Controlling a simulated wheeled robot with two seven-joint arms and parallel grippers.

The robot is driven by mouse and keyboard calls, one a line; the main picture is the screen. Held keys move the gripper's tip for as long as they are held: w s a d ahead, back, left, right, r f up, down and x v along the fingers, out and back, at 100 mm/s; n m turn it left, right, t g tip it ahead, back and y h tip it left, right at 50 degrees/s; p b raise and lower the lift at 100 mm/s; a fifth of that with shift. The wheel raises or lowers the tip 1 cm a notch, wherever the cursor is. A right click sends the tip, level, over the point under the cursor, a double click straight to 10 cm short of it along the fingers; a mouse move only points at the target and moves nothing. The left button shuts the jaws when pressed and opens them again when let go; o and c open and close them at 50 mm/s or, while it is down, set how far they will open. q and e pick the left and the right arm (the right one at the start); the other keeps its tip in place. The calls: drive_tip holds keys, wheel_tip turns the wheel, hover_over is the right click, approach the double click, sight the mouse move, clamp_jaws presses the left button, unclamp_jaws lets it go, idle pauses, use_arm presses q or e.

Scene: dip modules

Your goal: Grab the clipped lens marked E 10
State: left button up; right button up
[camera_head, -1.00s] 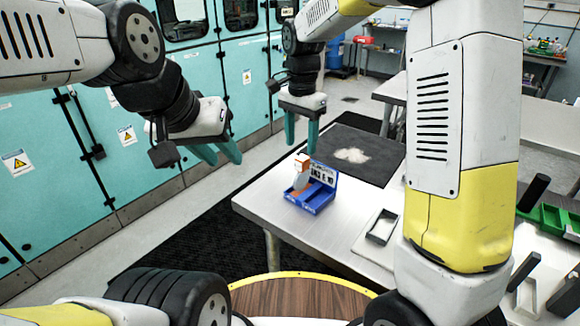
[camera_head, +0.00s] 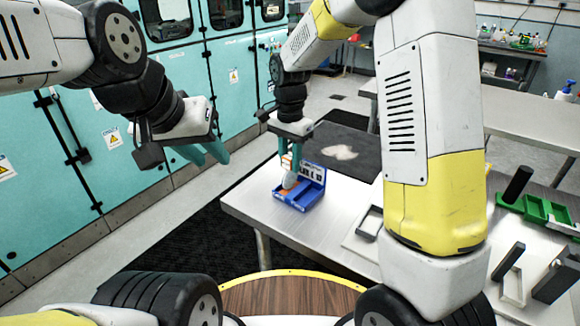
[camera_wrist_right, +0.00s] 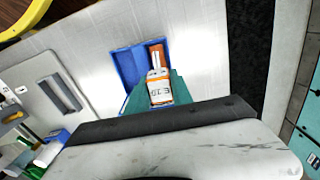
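A lens with an orange-and-white clip (camera_head: 287,162) and a pale disc stands upright in the blue box (camera_head: 316,198) on the table. In the right wrist view, the clip (camera_wrist_right: 158,88) shows dark marking that resembles E 10 but is hard to read. My right gripper (camera_head: 290,168) is lowered over the clip. In the right wrist view its green fingers (camera_wrist_right: 160,94) lie on either side of the clip; whether they press on it cannot be told. My left gripper (camera_head: 207,158) is open, empty and raised left of the table.
The metal table (camera_head: 262,208) holds a dark rectangular frame (camera_head: 370,222) right of the box. A green tray (camera_head: 537,208) with a black cylinder (camera_head: 518,184) lies further right. Teal cabinets (camera_head: 90,170) line the left.

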clamp_jaws()
